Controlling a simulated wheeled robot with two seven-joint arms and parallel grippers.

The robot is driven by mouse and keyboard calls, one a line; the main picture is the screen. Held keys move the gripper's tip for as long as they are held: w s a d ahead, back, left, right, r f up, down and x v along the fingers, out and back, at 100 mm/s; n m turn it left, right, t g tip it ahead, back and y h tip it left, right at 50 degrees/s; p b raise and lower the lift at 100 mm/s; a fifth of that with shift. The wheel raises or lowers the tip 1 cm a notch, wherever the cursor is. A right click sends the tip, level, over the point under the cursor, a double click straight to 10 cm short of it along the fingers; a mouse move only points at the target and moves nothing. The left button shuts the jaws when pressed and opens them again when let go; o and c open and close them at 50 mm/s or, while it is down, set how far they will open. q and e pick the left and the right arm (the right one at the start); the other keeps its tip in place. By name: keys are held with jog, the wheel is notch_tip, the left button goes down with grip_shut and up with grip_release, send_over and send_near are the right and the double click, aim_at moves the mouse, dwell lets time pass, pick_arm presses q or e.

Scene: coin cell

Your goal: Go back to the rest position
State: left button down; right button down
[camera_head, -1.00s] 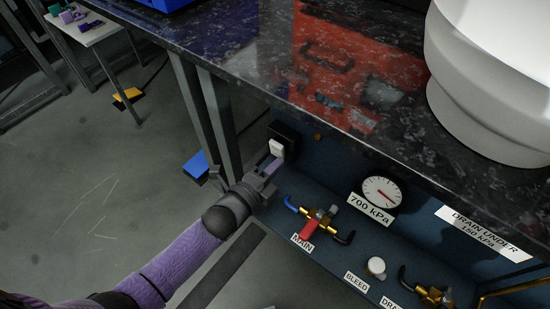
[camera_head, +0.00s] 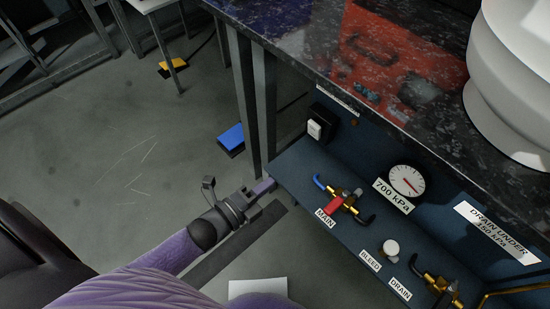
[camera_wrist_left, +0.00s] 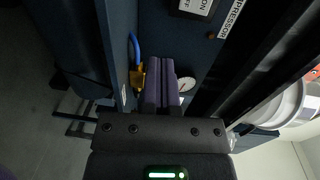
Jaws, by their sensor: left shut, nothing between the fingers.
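My left gripper (camera_head: 262,188) is shut and empty, in front of the left end of the blue panel under the dark counter. Its closed purple fingers also show in the left wrist view (camera_wrist_left: 160,82). The white rocker switch (camera_head: 315,129) on its black box is up and to the right of the gripper, apart from it. In the left wrist view a switch plate (camera_wrist_left: 195,6) marked ON shows at the top edge, beside a label ending in "PRESSOR". My right gripper is not in view.
The MAIN valve (camera_head: 342,204) with its red handle, the gauge (camera_head: 407,181) and the white BLEED knob (camera_head: 390,247) are right of the gripper. The counter's leg (camera_head: 264,110) stands just behind it. A blue pedal (camera_head: 231,138) lies on the floor. Open floor is at left.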

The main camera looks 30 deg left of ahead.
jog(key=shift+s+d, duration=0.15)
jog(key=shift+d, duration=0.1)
